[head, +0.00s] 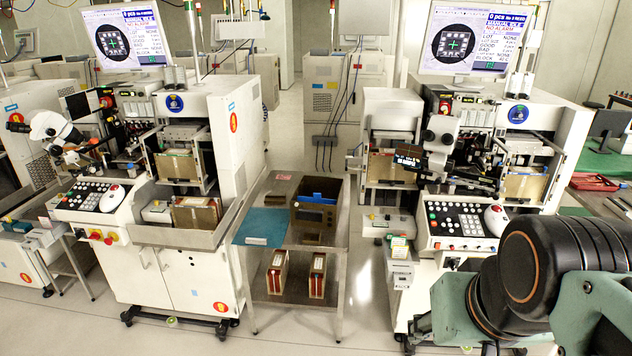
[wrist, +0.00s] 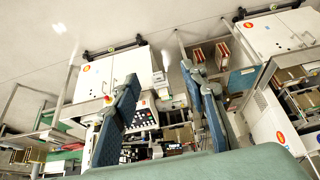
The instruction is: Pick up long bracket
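I cannot tell for sure which thing is the long bracket. Candidates are two narrow brown, pale-edged bracket-like holders standing upright on the cart's lower shelf, a left one (head: 276,273) and a right one (head: 318,276). Similar brown holders (head: 197,213) sit in the tray of the left machine. In the wrist view the shelf holders look small and distant, near the top (wrist: 224,51). My gripper (wrist: 160,77) shows two dark blue fingers spread wide, with nothing between them. It is well away from all the holders. The head view shows only my arm at lower right.
A metal cart (head: 340,240) stands between two white bonding machines, the left one (head: 170,270) and the right one (head: 410,210). On its top lie a blue sheet (head: 261,227) and a dark box with a blue insert (head: 315,200). Floor in front is clear.

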